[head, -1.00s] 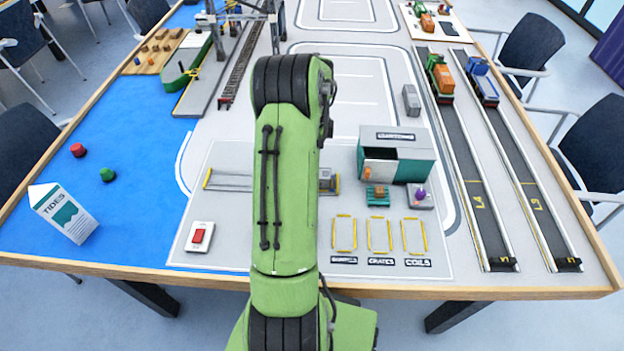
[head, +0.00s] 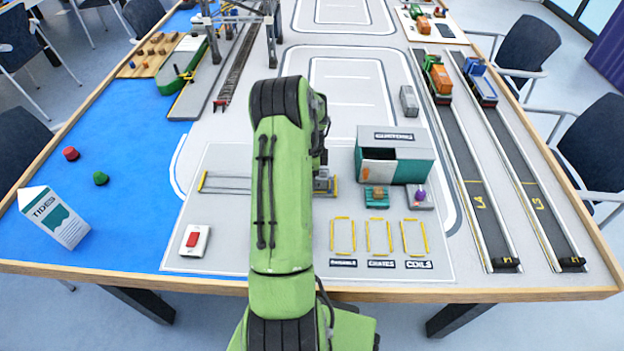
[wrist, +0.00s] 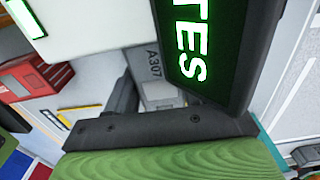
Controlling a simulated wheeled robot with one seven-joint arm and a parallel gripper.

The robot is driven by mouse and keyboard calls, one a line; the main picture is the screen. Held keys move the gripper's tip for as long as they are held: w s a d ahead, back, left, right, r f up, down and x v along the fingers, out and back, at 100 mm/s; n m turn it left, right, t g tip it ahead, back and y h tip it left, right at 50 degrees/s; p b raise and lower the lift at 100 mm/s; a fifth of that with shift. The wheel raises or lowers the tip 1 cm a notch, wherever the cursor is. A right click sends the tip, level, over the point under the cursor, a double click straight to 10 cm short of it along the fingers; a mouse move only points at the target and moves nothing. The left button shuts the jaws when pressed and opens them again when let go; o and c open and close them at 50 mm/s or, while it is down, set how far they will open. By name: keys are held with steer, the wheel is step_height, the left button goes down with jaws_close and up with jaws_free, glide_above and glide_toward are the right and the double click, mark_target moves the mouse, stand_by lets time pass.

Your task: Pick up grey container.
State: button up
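A small grey container (head: 409,100) stands on the grey board, right of my arm, in the head view. In the wrist view a grey surface marked A307 (wrist: 155,62) shows close up; I cannot tell if it belongs to that same container. In the wrist view a dark finger-like part of my gripper (wrist: 122,100) stands beside the grey surface. A dark panel with glowing letters "TES" covers much of the right side, so the opening and any contact are hidden.
A teal and grey open-fronted building (head: 410,160) stands right of my arm. Yellow-framed bays (head: 380,237) lie before it. Trucks (head: 438,78) stand on lanes at right. A white box with a red switch (head: 194,240) and a milk-carton-shaped block (head: 55,216) are at left.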

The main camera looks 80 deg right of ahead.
steer(key=c, duration=0.6)
steer(key=shift+r, duration=0.35)
steer(key=shift+c, duration=0.2)
steer(key=shift+r, duration=0.5)
steer(key=a, duration=0.2)
steer(key=s+a, duration=0.1)
steer(key=a, duration=0.1)
steer(key=shift+a+f+p, duration=0.1)
steer(key=shift+f+p, duration=0.05)
steer(key=shift+p, duration=0.15)
step_height(320, 180, up, 14)
steer(key=p, duration=0.3)
steer(key=shift+f, duration=0.15)
